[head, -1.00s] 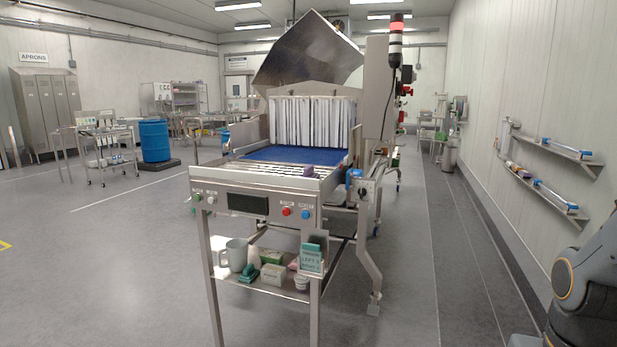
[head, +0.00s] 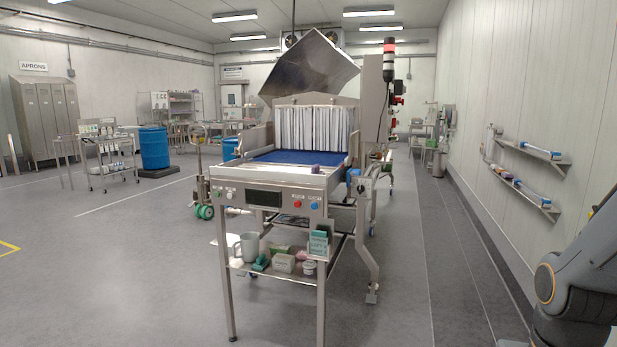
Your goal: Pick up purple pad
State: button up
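A small purple block (head: 316,169), which may be the purple pad, sits at the near right edge of the conveyor's infeed bed, above the control panel. It is too small to make out its shape. A pinkish-purple item (head: 302,256) lies partly hidden on the lower shelf, behind small boxes and a cup. A small purple item also shows on the lower wall shelf (head: 530,197). I cannot tell which of these is the pad. Part of my arm shows at the lower right; my gripper is out of the picture.
The conveyor (head: 270,198) stands ahead on thin legs, with a blue belt (head: 300,158) and white strip curtain. Its lower shelf holds a mug (head: 248,246) and a sign (head: 318,244). A pallet jack (head: 203,190) stands left.

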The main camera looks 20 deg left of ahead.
aim_at(315, 168)
jog(key=u, duration=0.65)
jog(key=i, duration=0.65)
jog(key=u, duration=1.15)
jog(key=i, duration=1.55)
jog(key=z, duration=0.25)
